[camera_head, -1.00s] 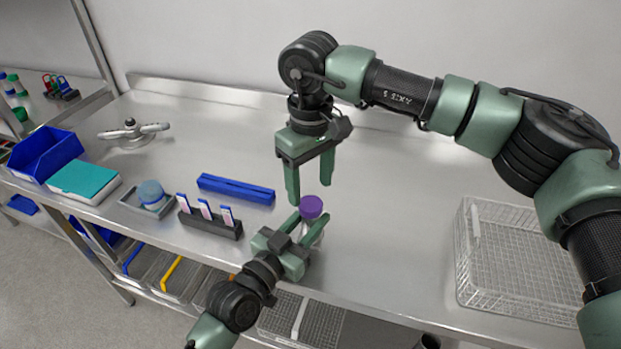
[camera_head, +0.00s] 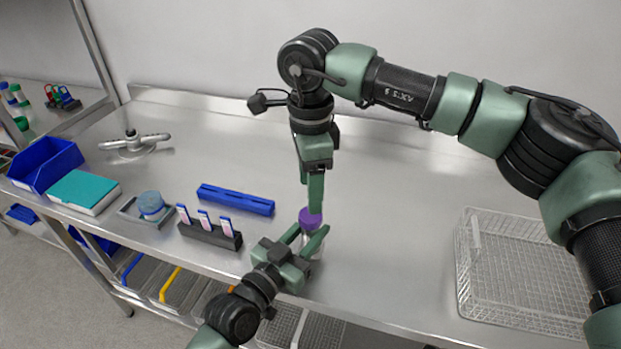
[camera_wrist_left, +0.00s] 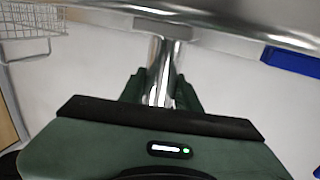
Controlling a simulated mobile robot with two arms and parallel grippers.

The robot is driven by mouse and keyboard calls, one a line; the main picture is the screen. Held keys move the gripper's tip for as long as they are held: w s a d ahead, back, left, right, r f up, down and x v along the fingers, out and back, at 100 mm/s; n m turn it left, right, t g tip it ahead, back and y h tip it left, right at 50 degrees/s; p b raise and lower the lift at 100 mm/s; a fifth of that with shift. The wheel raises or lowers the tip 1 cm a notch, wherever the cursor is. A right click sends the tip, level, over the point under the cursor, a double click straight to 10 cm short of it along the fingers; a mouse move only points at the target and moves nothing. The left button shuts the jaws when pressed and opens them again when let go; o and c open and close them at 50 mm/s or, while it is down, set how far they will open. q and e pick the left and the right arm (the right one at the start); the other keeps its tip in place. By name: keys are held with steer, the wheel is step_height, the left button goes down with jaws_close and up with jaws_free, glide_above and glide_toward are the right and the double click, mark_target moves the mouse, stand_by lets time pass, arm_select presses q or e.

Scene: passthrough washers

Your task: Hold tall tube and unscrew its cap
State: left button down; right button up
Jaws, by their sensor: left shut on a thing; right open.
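The tall tube (camera_wrist_left: 162,75) is clear and shows between my left fingers in the left wrist view. In the head view its purple cap (camera_head: 309,219) is on top, and the tube's body is mostly hidden by the fingers. My left gripper (camera_head: 311,236) is shut on the tube below the cap and holds it roughly upright near the bench's front edge. My right gripper (camera_head: 316,203) points down from above, open, with its fingertips at the cap. One finger hides the other, so I cannot tell whether they touch the cap.
A black rack (camera_head: 210,232) with several slides and a long blue rack (camera_head: 236,199) lie left of the grippers. A blue-lidded jar (camera_head: 151,203), teal box (camera_head: 84,190) and blue bin (camera_head: 45,160) stand further left. A wire basket (camera_head: 515,270) is at right. The bench middle is clear.

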mark_target(310, 218)
arm_select(q)
steer(key=shift+r, duration=0.1)
arm_select(e)
steer(key=m, duration=0.6)
steer(key=shift+r+m, duration=0.3)
steer(key=m, duration=0.3)
steer(key=shift+r+m, duration=0.15)
steer(key=shift+m, duration=0.25)
steer(key=m, duration=0.4)
steer(key=shift+r, duration=0.15)
steer(key=shift+m, duration=0.3)
steer(key=shift+f, duration=4)
steer(key=shift+c, duration=0.2)
